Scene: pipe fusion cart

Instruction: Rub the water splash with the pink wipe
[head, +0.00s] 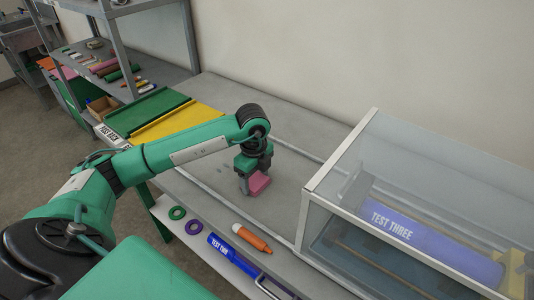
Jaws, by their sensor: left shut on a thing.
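My right gripper is not in the head view.
A glass case (420,215) with a blue "TEST THREE" pipe (410,228) stands right. Green (148,110) and yellow (178,122) panels lie left. A lower shelf holds an orange tube (251,238), rings and a blue pipe (233,256). Grey surface behind the wipe is clear.

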